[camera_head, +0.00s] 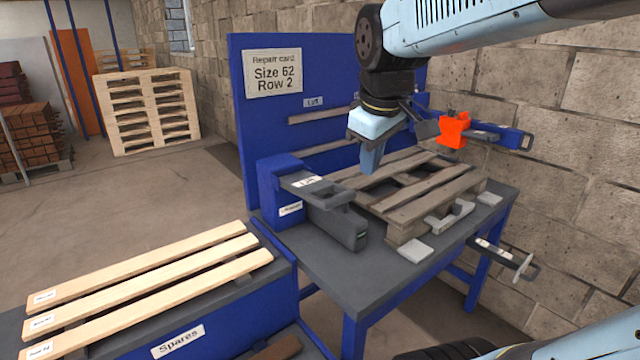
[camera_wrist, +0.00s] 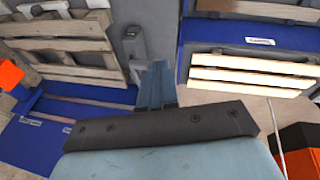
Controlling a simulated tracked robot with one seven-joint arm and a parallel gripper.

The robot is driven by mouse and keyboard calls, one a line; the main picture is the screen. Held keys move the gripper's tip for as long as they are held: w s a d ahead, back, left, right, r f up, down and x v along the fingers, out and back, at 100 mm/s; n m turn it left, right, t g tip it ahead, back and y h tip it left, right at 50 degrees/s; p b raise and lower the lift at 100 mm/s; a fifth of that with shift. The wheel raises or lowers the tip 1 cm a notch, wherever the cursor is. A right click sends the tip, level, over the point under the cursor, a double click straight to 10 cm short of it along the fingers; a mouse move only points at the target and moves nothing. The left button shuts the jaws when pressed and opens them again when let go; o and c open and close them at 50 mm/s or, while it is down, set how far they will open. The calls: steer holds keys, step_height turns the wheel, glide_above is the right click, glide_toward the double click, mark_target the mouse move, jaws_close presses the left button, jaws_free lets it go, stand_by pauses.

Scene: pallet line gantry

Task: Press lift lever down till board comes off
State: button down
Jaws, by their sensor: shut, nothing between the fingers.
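My gripper (camera_head: 371,160) is shut and empty, its blue fingertips pointing down above the left part of the worn pallet (camera_head: 410,215). In the wrist view the closed fingers (camera_wrist: 155,85) show in the middle. A dark grey lever with a looped handle (camera_head: 335,196) reaches out from the blue post on the bench's left side; the small white label on it is hard to read. My gripper is above and right of this handle, apart from it. The pallet's grey boards lie on the bench, with open gaps between them; my gripper covers part of its far side.
Pale spare boards (camera_head: 150,285) lie on the blue spares stand at left. A repair card (camera_head: 273,73) reads Size 62, Row 2. An orange clamp-like part (camera_head: 453,130) is at the back right. A T-handled bar (camera_head: 505,258) juts from the bench's right side.

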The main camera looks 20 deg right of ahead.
steer(key=w+r+n+g, duration=0.1)
steer(key=w+n+g, duration=0.1)
steer(key=w+n, duration=0.6)
steer(key=n+g, duration=0.3)
steer(key=n, duration=0.5)
glide_above(339, 195)
steer(key=w, duration=0.2)
steer(key=shift+s+a+f, duration=0.2)
steer(key=shift+a+f, duration=0.1)
steer(key=shift+f, duration=0.35)
steer(key=shift+f, duration=0.1)
steer(key=f, duration=0.4)
steer(key=s+f, duration=0.1)
steer(key=f, duration=0.8)
steer(key=shift+s+d+f, duration=0.2)
steer(key=shift+d+f, duration=0.1)
steer(key=shift+f, duration=0.1)
